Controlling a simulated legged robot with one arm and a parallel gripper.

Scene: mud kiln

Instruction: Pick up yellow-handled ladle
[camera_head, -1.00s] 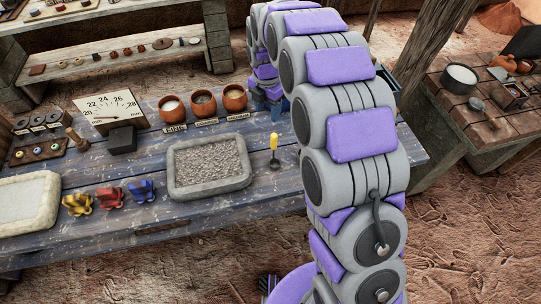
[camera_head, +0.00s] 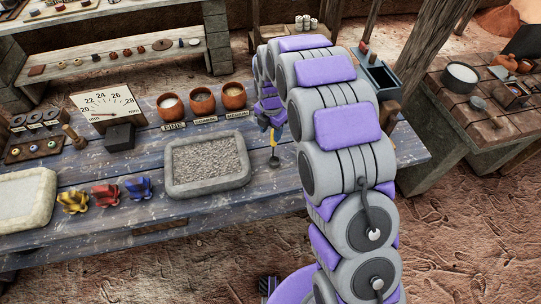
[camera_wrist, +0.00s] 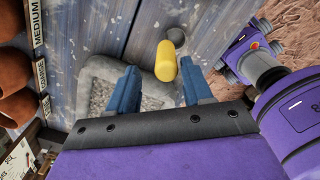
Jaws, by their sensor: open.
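The yellow-handled ladle (camera_head: 274,151) stands on the blue plank table (camera_head: 90,172), just right of the gravel tray, with its dark bowl at the lower end. In the wrist view its yellow handle (camera_wrist: 166,61) lies ahead of and between my two blue fingers. My gripper (camera_wrist: 158,80) is open, with one finger on each side of the handle and a gap visible on both sides. In the head view my gripper (camera_head: 271,120) is at the handle's upper end, and my arm hides part of the table there.
The stone tray of gravel (camera_head: 170,185) sits close to the ladle. Three orange pots (camera_head: 203,101) with labels stand behind it. A dark bin (camera_head: 378,75) stands beyond my arm.

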